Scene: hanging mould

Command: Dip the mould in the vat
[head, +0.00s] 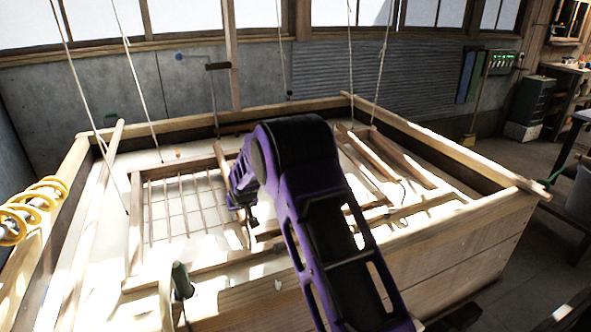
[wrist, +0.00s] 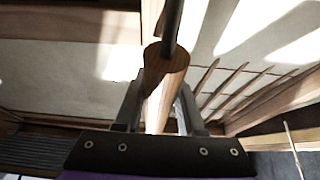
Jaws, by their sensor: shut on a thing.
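The vat (head: 455,232) is a large open wooden box with a pale surface inside. The mould (head: 136,228) is a wooden frame with thin crossing bars, lying low over that surface in the left half of the vat. I cannot tell whether it touches the liquid. My gripper (head: 243,207) is at the mould's right part, largely behind my purple arm. In the wrist view, my gripper (wrist: 160,108) is shut on a round wooden handle (wrist: 168,62) with a dark rod at its end. The mould's ribs (wrist: 232,88) show right of the handle.
Ropes (head: 140,85) hang from above at the left and right of the vat. More wooden bars (head: 375,160) lie across the vat's right side. A green-handled item (head: 181,280) stands at the front.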

